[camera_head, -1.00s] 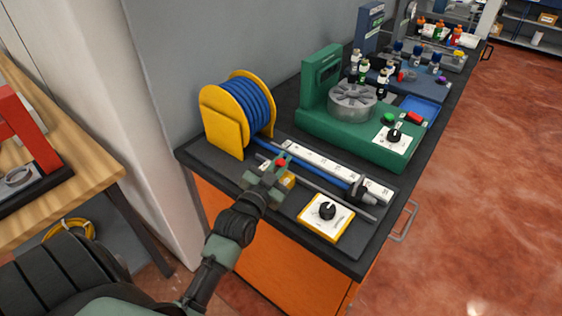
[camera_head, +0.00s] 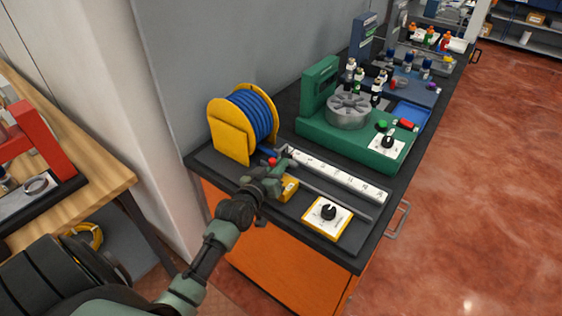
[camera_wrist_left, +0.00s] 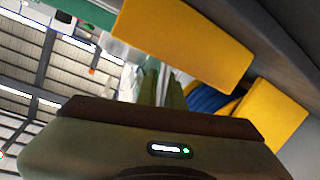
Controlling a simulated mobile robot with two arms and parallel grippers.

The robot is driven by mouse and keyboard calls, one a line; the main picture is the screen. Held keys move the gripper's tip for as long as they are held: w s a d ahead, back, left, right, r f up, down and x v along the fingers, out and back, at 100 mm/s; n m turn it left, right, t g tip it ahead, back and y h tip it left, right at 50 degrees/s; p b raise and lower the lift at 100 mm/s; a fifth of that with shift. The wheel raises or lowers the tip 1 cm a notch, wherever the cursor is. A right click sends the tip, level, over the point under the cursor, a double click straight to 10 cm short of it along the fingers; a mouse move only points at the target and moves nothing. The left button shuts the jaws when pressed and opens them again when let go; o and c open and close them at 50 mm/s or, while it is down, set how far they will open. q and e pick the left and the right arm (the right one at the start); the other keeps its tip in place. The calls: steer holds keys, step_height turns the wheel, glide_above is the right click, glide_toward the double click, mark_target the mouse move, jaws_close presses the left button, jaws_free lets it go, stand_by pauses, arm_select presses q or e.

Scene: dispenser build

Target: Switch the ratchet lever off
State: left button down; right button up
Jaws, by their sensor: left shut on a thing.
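The ratchet lever has a red knob (camera_head: 272,161) and stands by a yellow block (camera_head: 288,188) in front of the blue hose reel (camera_head: 243,122). My left gripper (camera_head: 270,174) is shut at the lever just below the red knob; its fingers hide most of the lever. In the left wrist view, the yellow reel parts (camera_wrist_left: 275,120) and blue hose (camera_wrist_left: 208,98) show beyond the gripper, and the grip itself is not clear. My right gripper is not in view.
A white ruler strip (camera_head: 335,175) and thin rod run along the bench. A dark slider (camera_head: 284,151) sits at the reel end. A yellow-edged dial box (camera_head: 327,217) is at the front. A green machine (camera_head: 355,140) stands behind. The floor at right is clear.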

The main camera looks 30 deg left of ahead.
arm_select(q)
steer(key=shift+a+n, duration=0.2)
steer(key=shift+n, duration=0.3)
steer(key=shift+f, duration=0.1)
steer(key=shift+h, duration=0.3)
steer(key=c, duration=1.5)
jaws_free()
steer(key=s, duration=0.5)
steer(key=s+r, duration=0.1)
steer(key=s, duration=0.1)
steer(key=shift+s+d+r+b, duration=0.1)
steer(key=shift+s+d+b, duration=0.1)
steer(key=shift+s+b, duration=0.1)
